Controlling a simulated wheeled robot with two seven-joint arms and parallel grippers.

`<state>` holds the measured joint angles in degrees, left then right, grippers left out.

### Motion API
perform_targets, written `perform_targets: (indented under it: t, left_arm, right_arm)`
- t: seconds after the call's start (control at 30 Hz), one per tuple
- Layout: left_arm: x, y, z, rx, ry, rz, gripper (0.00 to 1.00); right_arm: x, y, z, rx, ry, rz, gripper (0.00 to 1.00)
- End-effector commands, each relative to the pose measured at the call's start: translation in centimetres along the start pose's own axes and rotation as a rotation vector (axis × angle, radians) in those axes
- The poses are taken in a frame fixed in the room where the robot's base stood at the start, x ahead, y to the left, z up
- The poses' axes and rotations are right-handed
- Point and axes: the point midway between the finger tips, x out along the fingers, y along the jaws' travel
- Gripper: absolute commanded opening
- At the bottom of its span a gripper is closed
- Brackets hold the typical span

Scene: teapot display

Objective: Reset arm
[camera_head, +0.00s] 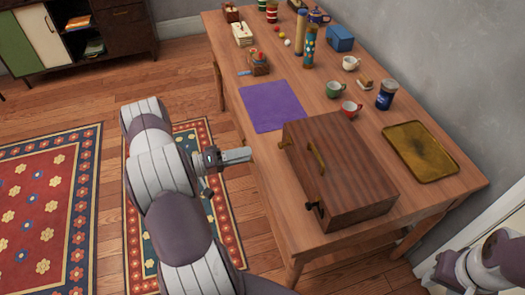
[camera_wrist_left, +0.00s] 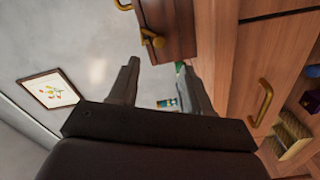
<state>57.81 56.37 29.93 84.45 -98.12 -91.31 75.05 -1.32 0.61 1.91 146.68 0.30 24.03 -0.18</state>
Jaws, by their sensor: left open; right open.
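My left gripper (camera_head: 230,168) is over the floor, just left of the table (camera_head: 215,35) in the head view. It is open and empty, apart from the wooden box (camera_head: 345,165) with brass handles on the table's near end. In the left wrist view its two fingers (camera_wrist_left: 160,80) stand apart with nothing held between them. Brown wooden panels with brass handles (camera_wrist_left: 265,102) show beyond the fingers there. My right arm shows at the lower right of the head view, but its gripper cannot be made out.
A purple mat (camera_head: 272,106), a brass tray (camera_head: 420,151), a green cup (camera_head: 334,89), a red cup (camera_head: 351,109) and a dark blue tumbler (camera_head: 385,94) are near the box. A blue box (camera_head: 341,38) and several small items fill the far end. Rugs (camera_head: 45,215) cover the floor.

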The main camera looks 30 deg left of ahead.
Motion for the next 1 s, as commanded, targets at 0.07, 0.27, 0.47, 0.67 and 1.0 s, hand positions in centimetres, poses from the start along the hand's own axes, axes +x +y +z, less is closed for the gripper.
perform_targets:
  t: [0.07, 0.27, 0.47, 0.67, 1.0]
  left_arm:
    - [-1.6, -0.1, 0.0, 0.001, 0.003, -0.001, 0.49]
    - [-3.3, 0.0, 0.0, -0.001, -0.001, 0.0, 0.49]
    - [-3.3, 0.0, 0.0, -0.001, -0.001, 0.0, 0.49]
    - [-3.3, 0.0, 0.0, -0.001, -0.001, 0.0, 0.49]
    - [-6.2, -9.6, -1.1, 0.289, 0.042, -0.606, 0.49]
  right_arm:
    - [0.3, 0.0, 0.0, 0.0, 0.0, 0.0, 0.43]
    - [0.3, 0.0, 0.0, 0.0, 0.0, 0.0, 0.43]
    - [0.3, 0.0, 0.0, 0.0, 0.0, 0.0, 0.43]
    - [0.3, 0.0, 0.0, 0.0, 0.0, 0.0, 0.43]
    - [0.2, 0.0, 0.0, 0.0, 0.0, 0.0, 0.43]
